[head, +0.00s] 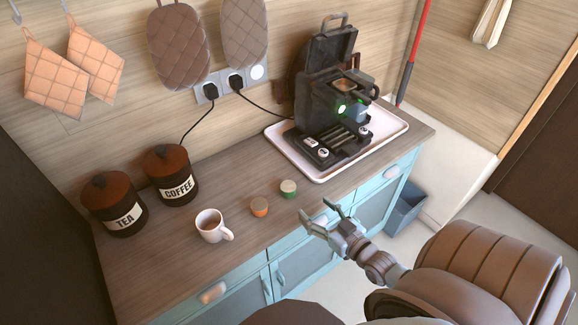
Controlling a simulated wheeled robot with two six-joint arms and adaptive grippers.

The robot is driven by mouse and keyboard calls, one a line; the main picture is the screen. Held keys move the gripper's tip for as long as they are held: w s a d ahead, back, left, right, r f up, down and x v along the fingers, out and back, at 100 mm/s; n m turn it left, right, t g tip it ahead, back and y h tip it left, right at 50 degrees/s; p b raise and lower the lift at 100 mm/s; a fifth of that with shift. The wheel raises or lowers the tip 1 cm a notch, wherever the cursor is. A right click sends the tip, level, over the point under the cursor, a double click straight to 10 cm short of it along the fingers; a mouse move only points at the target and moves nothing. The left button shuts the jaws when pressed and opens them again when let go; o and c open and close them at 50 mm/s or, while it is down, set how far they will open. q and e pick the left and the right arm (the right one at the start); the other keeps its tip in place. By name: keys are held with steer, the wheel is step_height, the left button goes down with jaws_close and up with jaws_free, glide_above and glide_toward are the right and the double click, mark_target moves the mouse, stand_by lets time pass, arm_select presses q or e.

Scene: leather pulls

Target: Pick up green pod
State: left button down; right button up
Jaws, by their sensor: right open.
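The green pod (288,188) is a small, squat pod with a pale top and a green side. It stands upright on the wooden counter, just right of an orange pod (259,206). My right gripper (321,215) is open and empty near the counter's front edge. It is to the right of and nearer than the green pod, apart from it, with its fingers pointing toward the counter. My left gripper is not in view.
A white mug (212,227) stands left of the pods. The coffee canister (171,175) and tea canister (115,204) stand behind it. A black coffee machine (322,105) with its lid raised stands on a white tray (393,122). Bare counter surrounds the pods.

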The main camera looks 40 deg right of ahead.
mark_target(290, 188)
steer(key=w+b, duration=0.1)
steer(key=w, duration=0.1)
steer(key=w+f+b, duration=0.1)
steer(key=w, duration=0.2)
steer(key=w+f+b, duration=0.1)
steer(key=w, duration=0.2)
steer(key=shift+w+f, duration=0.15)
steer(key=shift+w, duration=0.1)
steer(key=w+b, duration=0.2)
steer(key=b, duration=0.1)
steer(key=w+f+b, duration=0.1)
steer(key=w+b, duration=0.1)
steer(key=b, duration=0.1)
steer(key=shift+w+d, duration=0.15)
steer(key=shift+w+r+b, duration=0.15)
steer(key=shift+w+b, duration=0.2)
steer(key=shift+b, duration=0.05)
steer(key=shift+w+r, duration=0.1)
steer(key=shift+r, duration=0.1)
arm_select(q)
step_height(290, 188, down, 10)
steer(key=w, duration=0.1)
arm_select(e)
steer(key=shift+r, duration=0.1)
steer(key=c, duration=0.9)
